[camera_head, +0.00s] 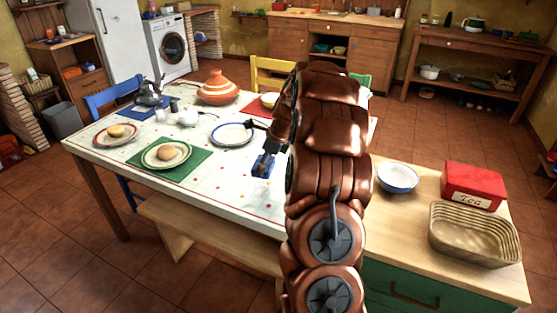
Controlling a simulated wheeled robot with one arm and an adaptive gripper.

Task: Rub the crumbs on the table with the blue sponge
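My gripper (267,157) is over the right half of the dining table (225,204), coming down from my brown arm. Its dark fingers are around the blue sponge (262,166) and look shut on it. The sponge is at or just above the table top; contact is too small to tell. Small reddish and brown specks (240,193) lie on the white top near the sponge. I cannot clearly tell crumbs from the dotted pattern there. My arm hides the table's right end.
A blue-rimmed plate (232,134) is just left of my gripper. A bread plate (166,155) on a green mat is farther left. A tagine (218,88) stands behind. A counter at right holds a bowl (397,177), red tin (473,185) and basket (474,233).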

